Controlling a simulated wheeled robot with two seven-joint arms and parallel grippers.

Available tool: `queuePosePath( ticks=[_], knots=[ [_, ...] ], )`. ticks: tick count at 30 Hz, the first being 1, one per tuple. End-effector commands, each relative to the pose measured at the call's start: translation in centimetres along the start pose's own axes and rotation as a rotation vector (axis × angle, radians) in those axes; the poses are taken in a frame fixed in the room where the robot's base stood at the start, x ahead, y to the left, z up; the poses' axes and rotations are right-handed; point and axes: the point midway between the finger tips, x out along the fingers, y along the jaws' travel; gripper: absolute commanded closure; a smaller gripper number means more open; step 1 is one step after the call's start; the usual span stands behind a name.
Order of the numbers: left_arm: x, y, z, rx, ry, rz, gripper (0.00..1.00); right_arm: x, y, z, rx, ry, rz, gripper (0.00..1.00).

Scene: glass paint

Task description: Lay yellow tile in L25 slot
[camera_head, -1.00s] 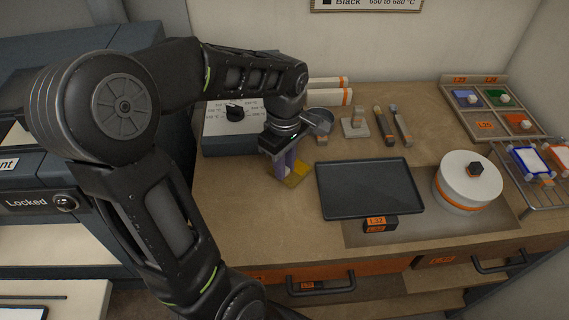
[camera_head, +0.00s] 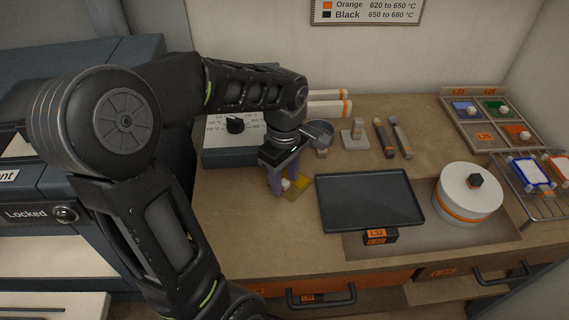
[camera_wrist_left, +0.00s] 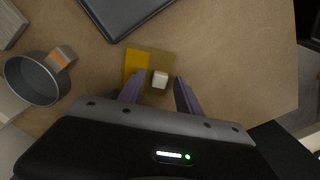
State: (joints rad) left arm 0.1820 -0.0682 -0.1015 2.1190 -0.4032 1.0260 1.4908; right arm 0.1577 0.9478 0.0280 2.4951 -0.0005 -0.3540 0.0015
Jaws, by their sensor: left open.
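The yellow tile (camera_head: 301,183) lies flat on the bench, left of the dark tray. In the left wrist view the yellow tile (camera_wrist_left: 135,62) has a brighter yellow strip along one side and a small white knob (camera_wrist_left: 160,79) on top. My left gripper (camera_head: 283,188) points down over the tile. Its purple fingers are apart, one on each side of the knob, and hold nothing. The sorting tray (camera_head: 511,116) at the right back has blue, green and orange-red tiles in three compartments. Its front left compartment, labelled L25 (camera_head: 484,136), shows no tile. My right gripper is not in view.
A dark tray (camera_head: 370,202) labelled L32 lies right of the gripper. A round white lidded pot (camera_head: 468,194) and a wire rack (camera_head: 537,183) with framed pieces stand further right. A metal cup (camera_wrist_left: 36,80), a stamp-like block (camera_head: 354,134) and brushes (camera_head: 392,138) are behind.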

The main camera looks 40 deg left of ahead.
Motion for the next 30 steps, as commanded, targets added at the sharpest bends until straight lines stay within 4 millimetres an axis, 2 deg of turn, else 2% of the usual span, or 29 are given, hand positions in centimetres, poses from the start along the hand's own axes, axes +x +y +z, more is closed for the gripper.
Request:
queuePosePath(
  ticks=[5, 18, 23, 30],
  knots=[
    [-2.0, 0.1, 0.0, -0.001, 0.001, 0.004, 0.59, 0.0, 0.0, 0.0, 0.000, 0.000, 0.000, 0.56],
    [-10.5, 0.1, 0.0, 0.001, 0.000, 0.004, 0.59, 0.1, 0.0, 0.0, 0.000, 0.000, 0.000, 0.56],
    [-11.9, 0.0, 0.0, 0.000, 0.000, 0.002, 0.59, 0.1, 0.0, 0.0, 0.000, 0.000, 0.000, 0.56],
    [-12.1, 0.0, 0.0, 0.000, 0.000, 0.000, 0.59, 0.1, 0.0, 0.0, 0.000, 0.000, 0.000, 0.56]
  ],
)
